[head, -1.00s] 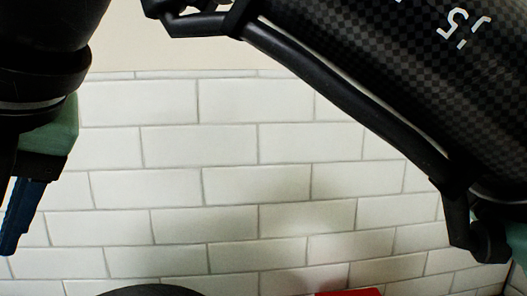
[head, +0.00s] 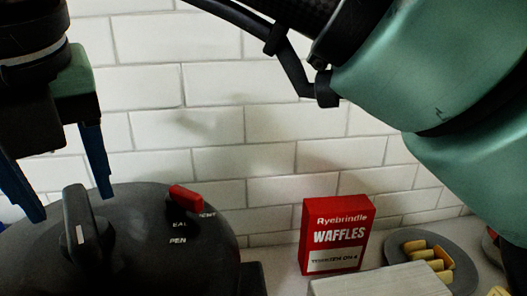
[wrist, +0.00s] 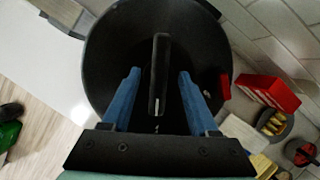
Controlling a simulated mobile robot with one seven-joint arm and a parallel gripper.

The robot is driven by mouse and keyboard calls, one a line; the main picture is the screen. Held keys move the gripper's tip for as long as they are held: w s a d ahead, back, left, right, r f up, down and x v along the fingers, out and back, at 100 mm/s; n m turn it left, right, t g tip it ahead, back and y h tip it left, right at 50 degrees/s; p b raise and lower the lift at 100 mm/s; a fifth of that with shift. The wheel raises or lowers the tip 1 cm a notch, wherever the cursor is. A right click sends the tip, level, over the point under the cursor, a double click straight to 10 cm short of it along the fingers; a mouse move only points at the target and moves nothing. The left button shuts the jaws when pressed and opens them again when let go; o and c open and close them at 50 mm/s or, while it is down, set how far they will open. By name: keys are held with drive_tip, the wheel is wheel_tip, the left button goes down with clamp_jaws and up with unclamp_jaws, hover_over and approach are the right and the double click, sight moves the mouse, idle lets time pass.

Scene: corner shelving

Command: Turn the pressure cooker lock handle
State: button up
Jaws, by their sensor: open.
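The black pressure cooker (head: 130,225) stands at the lower left of the head view, its dark lid facing up. Its lock handle (head: 79,225) is a black upright bar with a white mark, at the middle of the lid. In the wrist view the handle (wrist: 159,75) points up the picture, between my fingers. My gripper (head: 72,208) has two blue fingers and is open and empty. In the wrist view my gripper (wrist: 160,75) has one finger on each side of the handle, with gaps on both sides. I cannot tell how far above the lid the fingertips are.
A red tab (head: 186,197) sits on the lid's right. A red waffles box (head: 335,235) stands right of the cooker, by a white tiled wall (head: 220,125). A pale block (head: 380,281) and a grey plate of yellow pieces (head: 461,262) lie further right.

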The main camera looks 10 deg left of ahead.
drive_tip(key=shift+x, duration=0.85)
drive_tip(key=shift+c, duration=0.2)
clamp_jaws()
